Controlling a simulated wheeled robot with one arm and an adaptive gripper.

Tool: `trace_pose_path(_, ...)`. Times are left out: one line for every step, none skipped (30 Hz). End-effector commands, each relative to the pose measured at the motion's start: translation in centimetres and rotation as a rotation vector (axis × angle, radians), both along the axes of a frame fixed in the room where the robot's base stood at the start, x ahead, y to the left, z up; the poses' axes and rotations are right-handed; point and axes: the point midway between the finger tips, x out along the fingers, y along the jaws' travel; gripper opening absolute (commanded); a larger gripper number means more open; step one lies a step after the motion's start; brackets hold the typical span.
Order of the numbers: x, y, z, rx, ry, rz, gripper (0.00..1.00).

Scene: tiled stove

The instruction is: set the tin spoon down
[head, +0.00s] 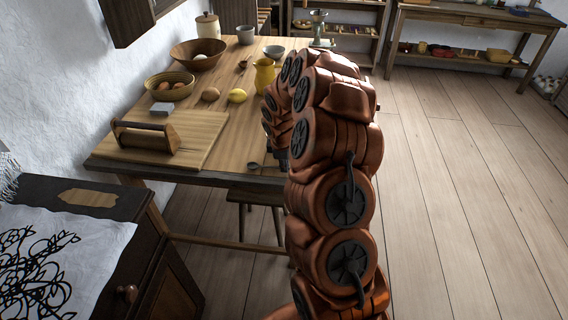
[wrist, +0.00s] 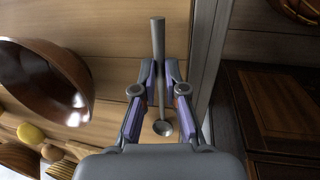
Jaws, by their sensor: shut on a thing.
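The tin spoon (wrist: 161,127) is in my gripper (wrist: 160,76) in the wrist view. The two fingers are shut on its handle, with the thicker handle end pointing up in the picture and the round bowl pointing down. In the head view the spoon's dark bowl (head: 253,167) shows at the front edge of the wooden table (head: 232,145), left of my arm. My arm hides most of my gripper there. The spoon is close over the tabletop; I cannot tell whether it touches.
A large brown bowl (wrist: 45,75) is near my gripper in the wrist view. The cutting board (head: 190,145), lemon (head: 237,95) and yellow jug (head: 264,76) are on the table. The table's front edge is close beside the spoon. A dark cabinet (head: 150,240) stands front left.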

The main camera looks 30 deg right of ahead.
Motion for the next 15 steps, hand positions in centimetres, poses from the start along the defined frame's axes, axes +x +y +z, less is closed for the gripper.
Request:
trace_pose_path(0.00,-0.02,-0.13,0.000,0.000,0.000,0.00)
trace_pose_path(0.02,-0.02,-0.18,0.000,-0.001,0.000,0.00)
trace_pose_path(0.04,-0.02,-0.17,0.000,-0.002,-0.001,0.00)
trace_pose_path(0.03,-0.01,-0.17,0.000,-0.002,-0.001,0.00)
trace_pose_path(0.04,-0.02,-0.16,0.000,-0.002,-0.001,0.00)
trace_pose_path(0.03,-0.01,-0.17,0.000,-0.002,-0.001,0.00)
trace_pose_path(0.02,-0.01,-0.17,0.000,-0.002,-0.001,0.00)
trace_pose_path(0.03,-0.02,-0.21,0.000,-0.002,-0.001,0.00)
trace_pose_path(0.01,-0.02,-0.30,0.000,-0.002,-0.001,0.00)
trace_pose_path(0.02,-0.02,-0.39,0.000,-0.002,-0.001,0.00)
trace_pose_path(0.01,-0.02,-0.49,0.000,-0.002,-0.001,0.00)
trace_pose_path(0.02,-0.01,-0.47,0.000,-0.002,-0.001,0.13)
trace_pose_path(0.02,-0.01,-0.44,0.000,-0.002,-0.001,0.16)
trace_pose_path(0.02,-0.01,-0.44,0.000,-0.002,-0.001,0.19)
trace_pose_path(0.02,-0.01,-0.44,0.000,-0.002,-0.001,0.23)
